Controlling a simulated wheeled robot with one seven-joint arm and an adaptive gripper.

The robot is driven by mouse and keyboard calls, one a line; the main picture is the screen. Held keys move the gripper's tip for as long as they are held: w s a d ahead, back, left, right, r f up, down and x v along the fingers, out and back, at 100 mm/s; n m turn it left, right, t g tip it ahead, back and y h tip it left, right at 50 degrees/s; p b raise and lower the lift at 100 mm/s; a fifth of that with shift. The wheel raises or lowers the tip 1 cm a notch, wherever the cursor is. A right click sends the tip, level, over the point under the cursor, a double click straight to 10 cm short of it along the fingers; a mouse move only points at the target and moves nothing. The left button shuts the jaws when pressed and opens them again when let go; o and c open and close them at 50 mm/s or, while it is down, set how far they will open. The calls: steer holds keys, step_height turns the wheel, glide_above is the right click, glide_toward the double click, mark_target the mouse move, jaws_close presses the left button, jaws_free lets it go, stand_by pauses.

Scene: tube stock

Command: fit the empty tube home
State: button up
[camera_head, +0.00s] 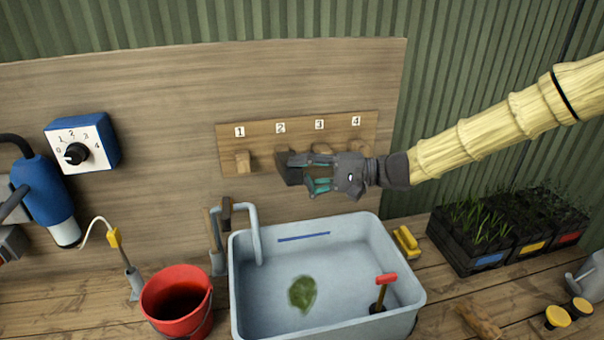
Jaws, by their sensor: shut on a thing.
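My gripper (310,172) is in front of the wooden strip (228,140) numbered 1 to 4, just below number 2. It is shut on a dark piece (287,167), partly hidden by the fingers. I cannot tell whether this piece is the empty tube or whether it touches the strip. A wooden block (243,162) sticks out under number 1. More blocks show under number 3 (322,149) and number 4 (360,148), partly hidden behind my gripper. No separate tube is clearly recognisable.
Below stands a grey basin (416,290) with a green leaf (302,293) and a red-handled tool (386,280). A red bucket (175,303) is left of it. A dial box (84,143) hangs on the left panel. Plant trays (480,258) stand at right.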

steer(key=shift+w+a+f+b, duration=0.2)
steer(key=shift+w+b, duration=0.35)
steer(key=shift+w, duration=0.4)
steer(key=shift+w+a+f+b, duration=0.2)
steer(key=shift+w+b, duration=0.3)
steer(key=shift+w, duration=0.45)
steer(key=shift+w+a+f+b, duration=0.2)
steer(key=shift+w+b, duration=0.35)
steer(key=shift+w, duration=0.4)
stand_by(2.9)
steer(key=shift+w+d+r+b, duration=0.1)
steer(key=shift+w+d+b, duration=0.05)
steer(key=shift+b, duration=0.45)
stand_by(1.7)
